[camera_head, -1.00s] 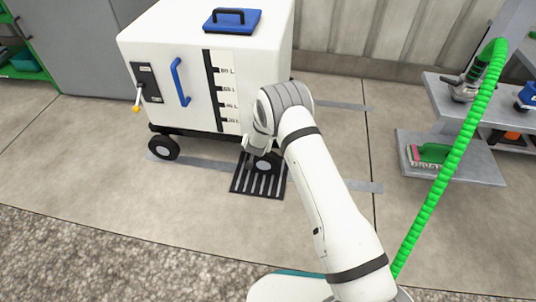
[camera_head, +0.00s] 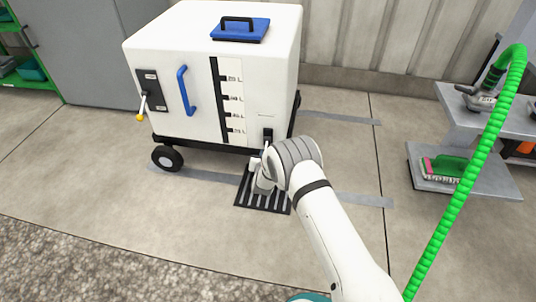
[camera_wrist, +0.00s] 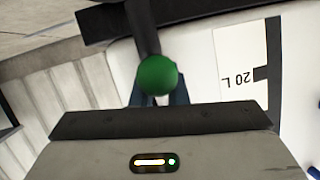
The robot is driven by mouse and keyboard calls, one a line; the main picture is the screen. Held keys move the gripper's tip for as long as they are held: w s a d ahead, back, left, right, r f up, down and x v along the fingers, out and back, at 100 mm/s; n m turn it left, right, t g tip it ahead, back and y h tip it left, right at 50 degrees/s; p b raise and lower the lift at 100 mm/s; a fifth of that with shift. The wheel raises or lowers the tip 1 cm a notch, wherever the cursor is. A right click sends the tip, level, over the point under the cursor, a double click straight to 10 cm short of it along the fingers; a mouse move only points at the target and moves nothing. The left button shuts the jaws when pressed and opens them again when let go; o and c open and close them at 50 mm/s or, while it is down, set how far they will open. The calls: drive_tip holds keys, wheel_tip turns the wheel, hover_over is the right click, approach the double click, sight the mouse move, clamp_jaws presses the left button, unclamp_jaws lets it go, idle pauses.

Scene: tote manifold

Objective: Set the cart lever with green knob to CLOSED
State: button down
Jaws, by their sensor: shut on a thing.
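The green knob (camera_wrist: 157,75) is in the middle of the wrist view, on the end of a dark lever arm (camera_wrist: 143,28). My gripper (camera_wrist: 159,98) is shut on the lever at its knob, with dark blue fingers on either side. In the head view, my gripper (camera_head: 259,172) is low in front of the right part of the white cart (camera_head: 190,60), below a small black plate (camera_head: 267,135). The green knob is hidden there behind my wrist. Any OPEN or CLOSED marking is not readable.
A second lever with a yellow knob (camera_head: 140,117) and a blue handle (camera_head: 186,90) are on the cart's left part. A floor grate (camera_head: 246,196) lies beneath my gripper. A green hose (camera_head: 467,170) and grey shelves (camera_head: 462,175) stand at right. The front floor is open.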

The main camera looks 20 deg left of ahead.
drive_tip(key=shift+s+d+f, duration=0.1)
drive_tip(key=shift+s+f, duration=0.05)
drive_tip(key=shift+f, duration=0.5)
drive_tip(key=c, duration=1.5)
unclamp_jaws()
drive_tip(key=shift+f, duration=0.2)
drive_tip(key=shift+o, duration=0.3)
drive_tip(key=shift+r, duration=0.25)
drive_tip(key=p+v, duration=0.3)
drive_tip(key=v, duration=0.4)
drive_tip(key=shift+s+p, duration=0.25)
drive_tip(key=shift+p, duration=0.15)
drive_tip(key=shift+r, duration=0.1)
